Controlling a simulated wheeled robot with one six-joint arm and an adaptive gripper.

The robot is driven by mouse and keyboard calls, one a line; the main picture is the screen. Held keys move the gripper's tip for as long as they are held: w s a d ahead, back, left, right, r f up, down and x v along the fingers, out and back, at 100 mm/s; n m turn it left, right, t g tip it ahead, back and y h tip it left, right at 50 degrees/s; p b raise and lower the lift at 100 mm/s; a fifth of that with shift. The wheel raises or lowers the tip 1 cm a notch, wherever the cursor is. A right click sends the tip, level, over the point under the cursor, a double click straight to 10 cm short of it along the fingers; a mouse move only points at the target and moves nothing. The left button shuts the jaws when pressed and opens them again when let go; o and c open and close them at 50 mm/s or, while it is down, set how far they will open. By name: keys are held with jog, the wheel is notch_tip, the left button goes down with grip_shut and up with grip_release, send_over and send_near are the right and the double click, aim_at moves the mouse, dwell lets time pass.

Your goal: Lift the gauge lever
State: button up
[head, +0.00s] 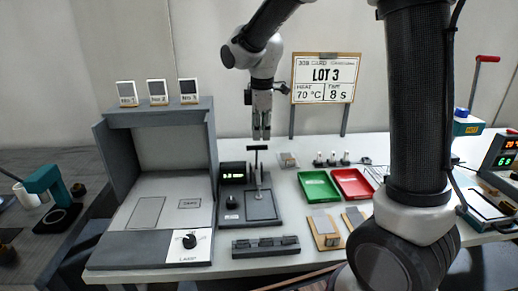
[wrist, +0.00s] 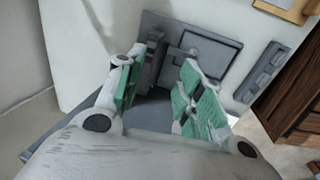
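The gauge (head: 250,207) is a dark grey unit with a flat plate and a lit display (head: 232,176) on the white table. Its lever (head: 257,150) has a black crossbar handle on top of a thin upright post. My gripper (head: 261,136) points down just above the lever handle, with a small gap in the head view. In the wrist view my gripper (wrist: 162,78) has its green-padded fingers spread apart with nothing held. The gauge (wrist: 205,52) shows beyond and between the fingers there; the lever handle is not clear in that view.
A grey booth (head: 150,165) with a lamp dial stands left of the gauge. A green tray (head: 319,186) and a red tray (head: 352,183) lie to the right. A low dark grey rack (head: 265,246) sits in front. A LOT 3 sign (head: 324,78) stands behind.

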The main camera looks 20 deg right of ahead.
aim_at(259, 146)
jog(key=f, duration=0.2)
jog(key=w+f, duration=0.1)
jog(key=f, duration=0.5)
jog(key=shift+w, duration=0.35)
grip_shut()
